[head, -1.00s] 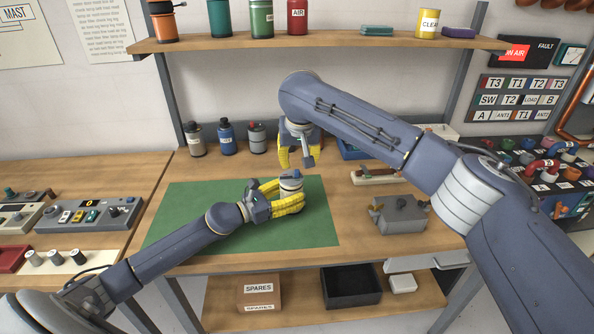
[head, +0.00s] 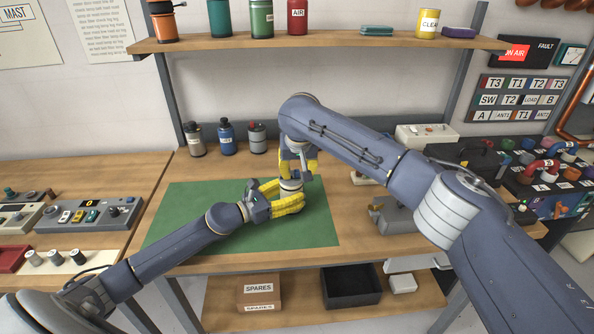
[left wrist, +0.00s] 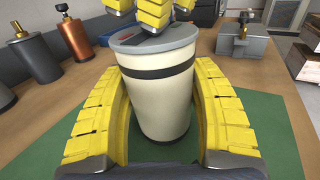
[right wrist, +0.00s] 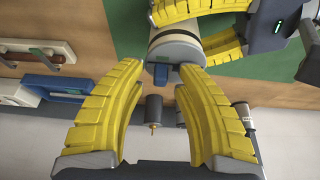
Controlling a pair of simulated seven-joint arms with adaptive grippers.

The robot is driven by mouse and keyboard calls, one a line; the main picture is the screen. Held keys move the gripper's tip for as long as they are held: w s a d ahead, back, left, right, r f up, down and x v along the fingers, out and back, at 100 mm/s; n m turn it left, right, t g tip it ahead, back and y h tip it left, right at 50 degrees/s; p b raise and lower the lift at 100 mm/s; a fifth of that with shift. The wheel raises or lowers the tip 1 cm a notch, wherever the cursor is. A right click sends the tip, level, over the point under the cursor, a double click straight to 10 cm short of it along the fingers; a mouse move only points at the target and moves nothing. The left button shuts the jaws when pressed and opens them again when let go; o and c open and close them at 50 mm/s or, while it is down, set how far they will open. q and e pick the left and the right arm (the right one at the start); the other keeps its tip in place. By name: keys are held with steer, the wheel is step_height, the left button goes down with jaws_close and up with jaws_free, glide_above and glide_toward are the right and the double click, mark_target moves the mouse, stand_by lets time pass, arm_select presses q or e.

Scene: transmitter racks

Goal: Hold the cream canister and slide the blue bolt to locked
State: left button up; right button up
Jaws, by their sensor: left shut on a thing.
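The cream canister (left wrist: 163,85) stands upright in the left wrist view, with a dark band and a grey lid (left wrist: 152,38). It also shows over the green mat (head: 240,215) in the head view (head: 291,185). My left gripper (head: 287,194) is shut around its sides. The blue bolt (right wrist: 166,74) sits on the lid in the right wrist view. My right gripper (right wrist: 161,72) is open, its fingertips just above the lid on either side of the bolt; contact is unclear. The right fingers hide much of the lid in the head view.
Several bottles, one of them blue (head: 227,138), stand at the back of the bench. The front of the mat is clear.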

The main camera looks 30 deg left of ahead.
jaws_close()
arm_select(q)
steer(key=shift+d, duration=0.1)
arm_select(e)
steer(key=shift+s+a, duration=0.5)
steer(key=shift+a, duration=0.35)
steer(key=shift+s+a, duration=0.5)
steer(key=shift+a, duration=0.35)
arm_select(q)
steer(key=shift+d, duration=0.1)
arm_select(e)
steer(key=shift+c, duration=0.6)
jaws_free()
steer(key=shift+o, duration=1.4)
